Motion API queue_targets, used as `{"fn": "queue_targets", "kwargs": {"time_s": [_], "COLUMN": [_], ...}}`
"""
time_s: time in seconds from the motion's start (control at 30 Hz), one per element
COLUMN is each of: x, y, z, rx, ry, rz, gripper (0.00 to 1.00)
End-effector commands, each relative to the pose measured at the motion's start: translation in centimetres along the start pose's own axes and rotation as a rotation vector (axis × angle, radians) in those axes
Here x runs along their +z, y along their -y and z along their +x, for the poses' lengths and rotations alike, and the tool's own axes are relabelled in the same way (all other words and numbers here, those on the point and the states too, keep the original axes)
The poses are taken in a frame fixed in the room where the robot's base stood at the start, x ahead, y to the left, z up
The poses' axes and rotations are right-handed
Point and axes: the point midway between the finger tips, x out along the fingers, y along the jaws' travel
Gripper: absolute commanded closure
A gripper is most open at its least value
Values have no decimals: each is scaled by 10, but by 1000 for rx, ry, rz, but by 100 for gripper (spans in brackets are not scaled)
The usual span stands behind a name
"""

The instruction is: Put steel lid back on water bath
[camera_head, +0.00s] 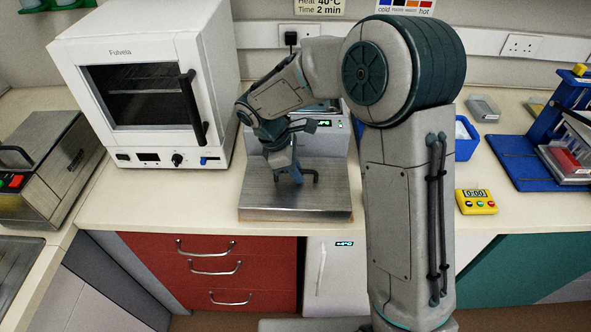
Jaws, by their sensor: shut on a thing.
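The steel lid (258,200) is a flat brushed-metal plate at the front of the bench, in front of the water bath. My gripper (292,177) points down at the middle of the lid and is shut on its handle, which my fingers partly hide. A brown edge shows under the lid's front; I cannot tell whether the lid rests on it or is slightly raised. The water bath (322,142) is a grey box with a small green display, standing behind the lid. My arm hides much of its top and right side.
A white oven (155,105) stands left of the bath, and a steel box (45,165) is at far left. A yellow timer (476,201), a blue tray (467,148) and a blue rack (560,110) are to the right. Bare bench lies left of the lid.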

Motion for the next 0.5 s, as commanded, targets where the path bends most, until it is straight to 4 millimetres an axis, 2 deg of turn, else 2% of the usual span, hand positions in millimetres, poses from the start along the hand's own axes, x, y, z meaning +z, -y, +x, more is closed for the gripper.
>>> {"fn": "queue_targets", "kwargs": {"time_s": [0.03,0.1,0.13,0.5], "x": [-1,-1,-1,-1], "y": [0,0,0,0], "z": [2,2,2,2], "rx": [0,0,0,0], "ry": [0,0,0,0], "rz": [0,0,0,0], "gripper": [100,76,68,68]}}
